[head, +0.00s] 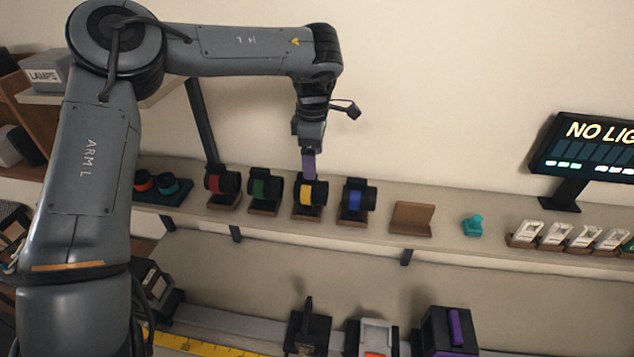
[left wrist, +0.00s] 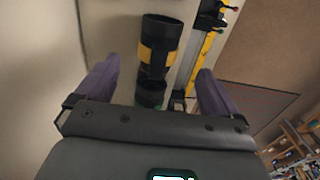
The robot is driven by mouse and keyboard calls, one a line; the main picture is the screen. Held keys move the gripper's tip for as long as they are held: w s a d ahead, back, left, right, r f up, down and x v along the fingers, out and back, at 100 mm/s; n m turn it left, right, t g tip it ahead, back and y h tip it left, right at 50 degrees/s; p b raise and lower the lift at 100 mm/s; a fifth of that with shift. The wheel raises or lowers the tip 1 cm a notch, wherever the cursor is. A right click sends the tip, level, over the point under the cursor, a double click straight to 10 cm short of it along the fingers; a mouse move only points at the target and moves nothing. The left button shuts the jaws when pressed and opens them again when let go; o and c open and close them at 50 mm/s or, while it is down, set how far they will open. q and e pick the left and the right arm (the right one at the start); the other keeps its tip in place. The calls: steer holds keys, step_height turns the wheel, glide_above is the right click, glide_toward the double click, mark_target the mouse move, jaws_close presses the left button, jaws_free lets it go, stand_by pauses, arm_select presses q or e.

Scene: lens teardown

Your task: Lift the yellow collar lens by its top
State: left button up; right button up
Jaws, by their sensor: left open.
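The yellow collar lens (head: 313,193) is a black barrel with a yellow band, lying on a brown cradle on the shelf. It also shows in the left wrist view (left wrist: 158,45), near the top centre. My left gripper (head: 308,174) points down right over this lens, its purple fingertips close to the lens top. In the left wrist view the gripper's fingers (left wrist: 157,70) are spread wide, with nothing held between them. The lens appears between the two fingers there; I cannot tell whether they touch it. My right gripper is not in view.
A green lens (head: 262,190) and a red lens (head: 220,186) stand on the left, a blue lens (head: 356,201) on the right, all close by. An empty brown cradle (head: 411,217) and a teal piece (head: 473,225) sit further right on the shelf (head: 440,237).

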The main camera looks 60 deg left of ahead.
mark_target(311, 186)
arm_select(q)
step_height(311, 186, down, 5)
steer(key=shift+s+f, duration=0.1)
steer(key=shift+s+a+f+p, duration=0.15)
steer(key=shift+f+p, duration=0.4)
steer(key=shift+f, duration=0.6)
steer(key=shift+s+a+f+p, duration=0.1)
steer(key=shift+f+p, duration=0.4)
steer(key=shift+f, duration=0.6)
steer(key=shift+w+f, duration=0.1)
steer(key=shift+f, duration=0.35)
steer(key=c, duration=1.3)
steer(key=shift+r, duration=0.1)
steer(key=shift+c, duration=0.7)
steer(key=shift+r, duration=0.1)
